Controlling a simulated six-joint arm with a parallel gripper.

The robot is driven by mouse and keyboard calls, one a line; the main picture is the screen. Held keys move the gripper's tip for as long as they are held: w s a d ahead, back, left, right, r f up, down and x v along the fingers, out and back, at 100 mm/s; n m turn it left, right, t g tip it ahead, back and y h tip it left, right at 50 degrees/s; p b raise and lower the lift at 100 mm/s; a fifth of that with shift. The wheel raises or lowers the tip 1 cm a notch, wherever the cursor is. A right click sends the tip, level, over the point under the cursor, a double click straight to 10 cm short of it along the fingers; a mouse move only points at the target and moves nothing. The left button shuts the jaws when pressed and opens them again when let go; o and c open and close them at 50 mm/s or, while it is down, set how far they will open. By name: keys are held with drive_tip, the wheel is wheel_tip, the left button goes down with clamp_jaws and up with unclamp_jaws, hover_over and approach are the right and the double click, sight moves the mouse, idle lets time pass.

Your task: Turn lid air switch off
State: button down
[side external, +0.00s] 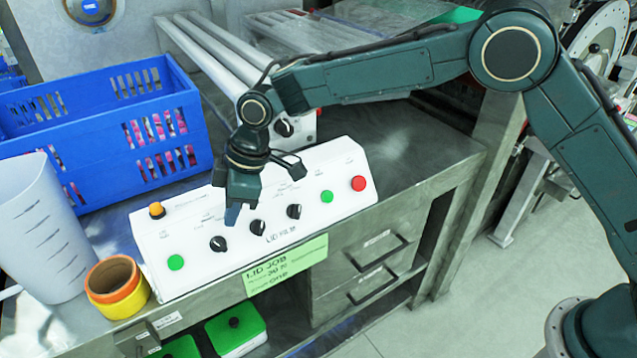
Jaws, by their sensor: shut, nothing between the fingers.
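A white sloped control box (322,172) marked as lid film sits on the metal bench. It carries several black rotary knobs: a left one (218,243), a middle one (257,227) and a right one (293,211). The small labels above them are too blurred to read, so I cannot tell which is the lid air switch. My gripper (232,216) is shut and empty, pointing down over the panel between the left and middle knobs. I cannot tell whether its tips touch the panel. The gripper and wrist hide part of the panel's upper middle.
Green buttons (176,262) and a red button (358,183) flank the knobs, with an orange lamp (157,210) at upper left. A blue crate (150,133) stands behind left. A white jug (38,232) and tape rolls (117,288) stand left. The bench (425,150) is clear at right.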

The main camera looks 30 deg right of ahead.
sight(259, 228)
drive_tip(key=shift+x, duration=0.85)
drive_tip(key=shift+d+f, duration=0.25)
drive_tip(key=shift+s+d+f, duration=0.2)
drive_tip(key=shift+d, duration=0.3)
drive_tip(key=shift+s+d+f, duration=0.2)
drive_tip(key=shift+d+f, duration=0.05)
drive_tip(key=shift+d, duration=0.25)
drive_tip(key=shift+s+d+f, duration=0.2)
drive_tip(key=shift+d, duration=0.3)
